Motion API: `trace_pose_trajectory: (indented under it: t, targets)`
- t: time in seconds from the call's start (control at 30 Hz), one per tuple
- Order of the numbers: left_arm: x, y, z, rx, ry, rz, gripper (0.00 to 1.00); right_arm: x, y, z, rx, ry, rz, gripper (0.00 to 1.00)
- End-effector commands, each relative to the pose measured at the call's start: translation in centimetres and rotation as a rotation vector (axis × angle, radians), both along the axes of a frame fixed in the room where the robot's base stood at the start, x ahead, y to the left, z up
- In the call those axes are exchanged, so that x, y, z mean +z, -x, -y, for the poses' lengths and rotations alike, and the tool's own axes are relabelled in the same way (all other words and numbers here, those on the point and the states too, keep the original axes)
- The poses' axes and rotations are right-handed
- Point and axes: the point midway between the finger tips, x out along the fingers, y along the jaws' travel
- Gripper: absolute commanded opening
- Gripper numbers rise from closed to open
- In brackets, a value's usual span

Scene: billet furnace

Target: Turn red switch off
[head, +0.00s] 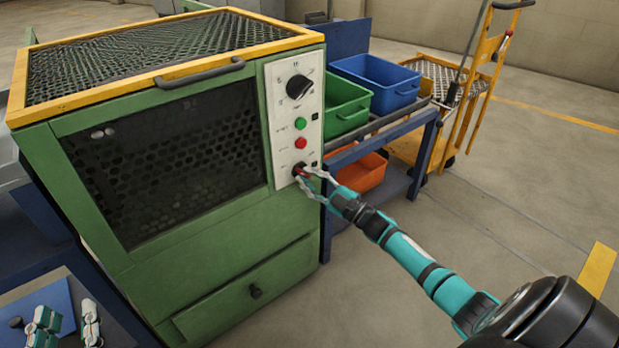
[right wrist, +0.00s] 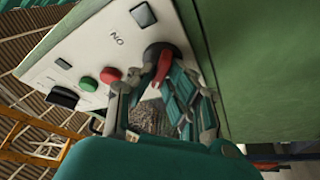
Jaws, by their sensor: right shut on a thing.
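The red switch is a red lever on a round dark base at the bottom of the white control panel (head: 283,136) on the green furnace. The red switch (right wrist: 163,65) shows in the right wrist view near an upside-down "ON" label. My right gripper (head: 303,180) is at this switch, its fingers closed in around it, and partly hides it in the head view. My left gripper (head: 68,322) is at the bottom left corner, partly cut off, its fingers apart, with nothing seen between them.
Above the switch are a red button (head: 301,143), a green button (head: 300,123) and a black dial (head: 298,86). Green (head: 346,104) and blue (head: 375,82) bins stand on a blue bench to the right. An orange trolley (head: 478,85) stands behind. Floor at right is clear.

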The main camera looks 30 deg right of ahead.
Motion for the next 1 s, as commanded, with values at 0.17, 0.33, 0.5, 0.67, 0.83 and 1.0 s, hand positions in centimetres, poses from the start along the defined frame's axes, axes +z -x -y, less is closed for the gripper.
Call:
trace_pose_trajectory:
  t: [0.17, 0.33, 0.5, 0.67, 0.83, 1.0]
  targets:
    - [0.0, 0.0, 0.0, 0.0, 0.0, 0.0, 0.4, -0.1, 0.0, 0.0, -0.001, 0.004, -0.002, 0.17]
    - [0.0, 0.0, 0.0, 0.0, 0.0, 0.002, 0.4, -0.1, 0.0, 0.0, 0.0, 0.003, -0.001, 0.35]
    - [0.0, 0.0, 0.0, 0.0, 0.001, 0.003, 0.4, 0.0, 0.0, 0.0, 0.0, 0.001, 0.0, 0.35]
    - [0.0, 0.0, 0.0, -0.002, 0.0, 0.001, 0.4, -0.3, 0.6, 0.2, 0.0, 0.001, -0.001, 0.35]
    - [0.0, 0.0, 0.0, -0.001, 0.0, 0.001, 0.4, -1.2, 3.3, 1.3, -0.001, 0.003, -0.005, 0.35]
    - [0.0, 0.0, 0.0, -0.001, 0.0, 0.002, 0.4, -2.1, 6.7, 2.5, -0.001, 0.003, -0.005, 0.35]
